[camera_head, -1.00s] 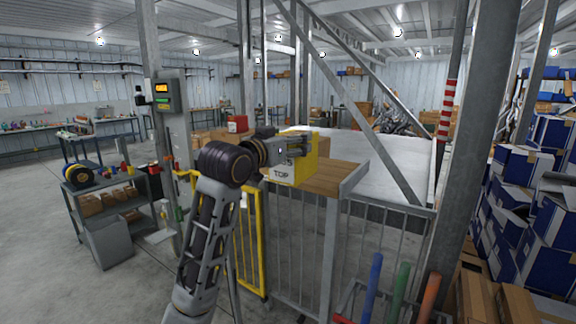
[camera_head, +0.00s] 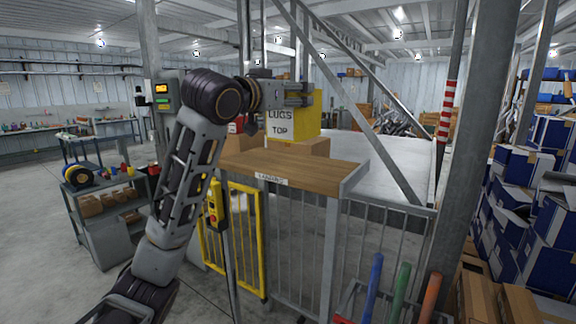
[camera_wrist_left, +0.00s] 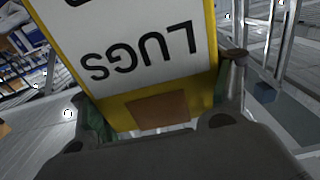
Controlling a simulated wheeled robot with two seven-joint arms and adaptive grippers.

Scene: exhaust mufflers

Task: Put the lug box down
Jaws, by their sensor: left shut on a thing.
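The lug box is a yellow box (camera_head: 311,104) with a white label reading "LUGS" and "TOP". In the head view it is upright, raised above the wooden shelf (camera_head: 300,172), with a gap below it. My left gripper (camera_head: 297,95) is shut on the box near its top. In the left wrist view the lug box (camera_wrist_left: 135,52) fills the middle between the fingers, its "LUGS" lettering upside down. Its far side is hidden. My right gripper is not in view.
The shelf top is bare, on a railed barrier with a yellow gate (camera_head: 247,235). A cardboard box (camera_head: 305,147) shows behind the lug box. A diagonal grey brace (camera_head: 375,150) and a thick post (camera_head: 478,120) stand to the right. Coloured tubes (camera_head: 400,290) stand at front right.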

